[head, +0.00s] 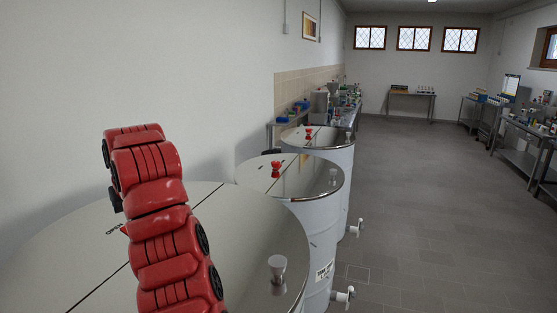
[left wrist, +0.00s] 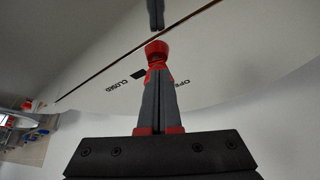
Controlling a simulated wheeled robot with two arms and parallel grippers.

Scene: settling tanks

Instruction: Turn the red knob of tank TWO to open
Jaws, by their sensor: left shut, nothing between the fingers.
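Three white tanks with shiny lids stand in a row in the head view: a near tank (head: 60,250), a middle tank (head: 315,225) and a far tank (head: 335,165). The middle tank carries a small label (head: 324,272), too small to read surely. My red left arm reaches over the near tank's lid and hides much of it. In the left wrist view my left gripper (left wrist: 158,72) is shut and empty, its fingertips right at a red knob (left wrist: 156,50); I cannot tell whether they touch. The words CLOSED (left wrist: 124,84) and OPEN (left wrist: 176,84) flank the fingers. My right gripper is not in view.
The middle lid bears a red knob (head: 275,169) and a pale knob (head: 333,177); the far lid has a red knob (head: 308,133). A pale knob (head: 277,268) stands on the near lid. White side taps (head: 344,295) stick out right. The floor (head: 430,200) to the right is clear.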

